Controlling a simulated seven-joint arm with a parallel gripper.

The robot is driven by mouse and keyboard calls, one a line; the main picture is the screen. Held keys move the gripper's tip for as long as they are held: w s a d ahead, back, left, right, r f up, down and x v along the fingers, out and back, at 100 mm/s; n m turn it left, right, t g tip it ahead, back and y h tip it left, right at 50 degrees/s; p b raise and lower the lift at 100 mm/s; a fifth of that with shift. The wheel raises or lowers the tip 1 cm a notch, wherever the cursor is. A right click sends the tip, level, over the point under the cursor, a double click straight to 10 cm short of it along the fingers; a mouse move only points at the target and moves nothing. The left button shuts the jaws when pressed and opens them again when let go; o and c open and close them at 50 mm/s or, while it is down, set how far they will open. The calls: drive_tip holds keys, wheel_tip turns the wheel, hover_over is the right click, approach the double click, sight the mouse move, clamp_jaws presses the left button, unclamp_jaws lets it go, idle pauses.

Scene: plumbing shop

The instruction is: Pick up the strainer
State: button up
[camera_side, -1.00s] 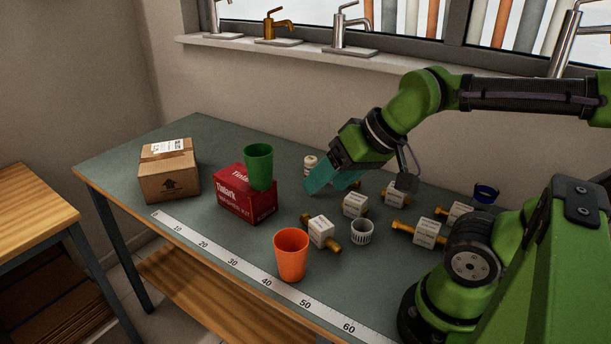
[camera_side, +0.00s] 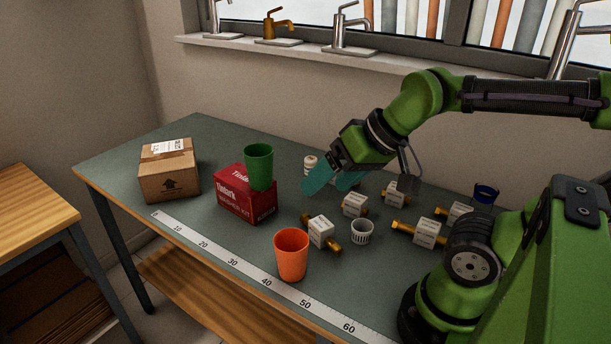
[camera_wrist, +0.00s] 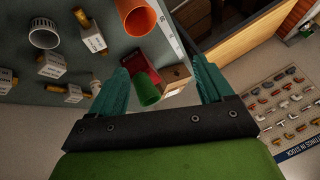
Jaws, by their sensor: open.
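The strainer (camera_side: 361,232) is a small white slotted cup standing on the grey-green table, between a brass valve with a white label block and my arm's base. It also shows at the upper left of the wrist view (camera_wrist: 44,34). My gripper (camera_side: 332,184) has teal fingers and is open and empty. It hangs above the table, behind and to the left of the strainer in the side view. In the wrist view the spread fingers (camera_wrist: 162,88) point away from the strainer, toward the red box and green cup.
An orange cup (camera_side: 291,256) stands in front of the strainer. Several labelled brass fittings (camera_side: 320,231) lie around the strainer. A ruler strip (camera_side: 235,262) runs along the front edge.

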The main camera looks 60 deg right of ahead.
drive_tip(key=n+g+h, duration=0.1)
drive_tip(key=g+h, duration=0.1)
drive_tip(key=g, duration=0.5)
hover_over(362, 228)
drive_tip(key=s+a, duration=0.1)
drive_tip(key=a, duration=0.1)
wheel_tip(362, 228, down, 8)
drive_tip(key=f, duration=1)
drive_tip(key=shift+s+d+f, duration=0.15)
drive_tip(key=shift+d+f, duration=0.05)
drive_tip(key=shift+f, duration=0.1)
drive_tip(key=shift+w+a+f, duration=0.1)
drive_tip(key=shift+w+f, duration=0.05)
drive_tip(key=shift+f, duration=1.3)
drive_tip(key=shift+w+a+f, duration=0.1)
drive_tip(key=shift+f, duration=1.3)
drive_tip(key=c, duration=1.1)
